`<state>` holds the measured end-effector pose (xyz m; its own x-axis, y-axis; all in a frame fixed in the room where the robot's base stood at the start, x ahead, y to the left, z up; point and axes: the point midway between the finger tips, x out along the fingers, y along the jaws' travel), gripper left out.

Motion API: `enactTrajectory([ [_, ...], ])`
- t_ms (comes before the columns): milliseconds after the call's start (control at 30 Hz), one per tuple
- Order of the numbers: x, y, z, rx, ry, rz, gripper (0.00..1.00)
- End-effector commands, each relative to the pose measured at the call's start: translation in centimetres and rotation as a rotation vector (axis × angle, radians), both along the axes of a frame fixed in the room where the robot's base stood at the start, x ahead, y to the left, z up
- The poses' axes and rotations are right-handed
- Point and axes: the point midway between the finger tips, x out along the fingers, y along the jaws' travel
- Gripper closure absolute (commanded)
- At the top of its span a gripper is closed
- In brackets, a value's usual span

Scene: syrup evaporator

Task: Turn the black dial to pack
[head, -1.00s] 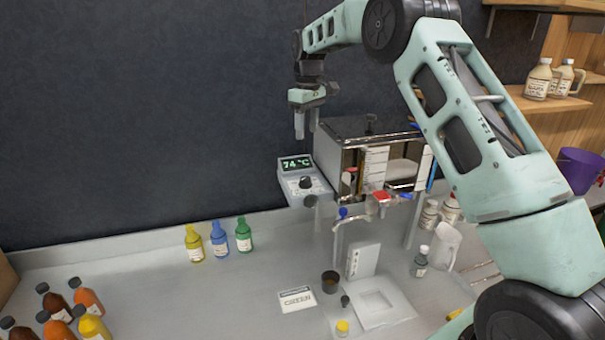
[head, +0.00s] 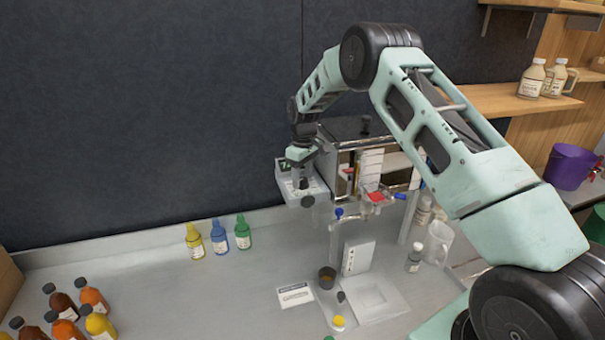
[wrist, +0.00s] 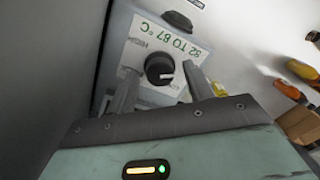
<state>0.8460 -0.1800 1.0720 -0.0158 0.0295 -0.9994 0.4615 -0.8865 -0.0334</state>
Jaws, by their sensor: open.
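The black dial (wrist: 159,69) is on the grey control box (wrist: 118,42), with a white label reading "82 TO 87 °C" around it in the wrist view. Its white pointer mark points right in that picture; other label words are too small to read. My gripper (wrist: 161,82) is open, with one finger on each side of the dial; I cannot tell whether they touch it. In the head view my gripper (head: 300,176) is over the control box (head: 288,192) and hides much of its green display.
The evaporator (head: 350,130) stands right of the box, with a red-handled tap (head: 376,197) on its front. Blue (head: 219,240), green (head: 242,234) and yellow (head: 194,242) bottles stand left on the counter. A white "GREEN" card (head: 295,294) lies in front.

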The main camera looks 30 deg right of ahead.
Motion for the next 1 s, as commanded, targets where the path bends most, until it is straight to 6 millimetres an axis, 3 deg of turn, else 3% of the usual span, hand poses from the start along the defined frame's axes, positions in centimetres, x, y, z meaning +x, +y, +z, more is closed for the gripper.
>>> enactTrajectory([
  [167, 0.00, -0.01, -0.01, 0.000, 0.000, 0.000, 0.48],
  [333, 0.00, -0.01, 0.02, 0.000, 0.000, 0.000, 0.93],
  [667, 0.02, 0.00, 0.00, 0.001, -0.001, -0.026, 0.92],
  [1000, 0.05, -0.03, -0.11, 0.000, -0.002, -0.226, 0.92],
])
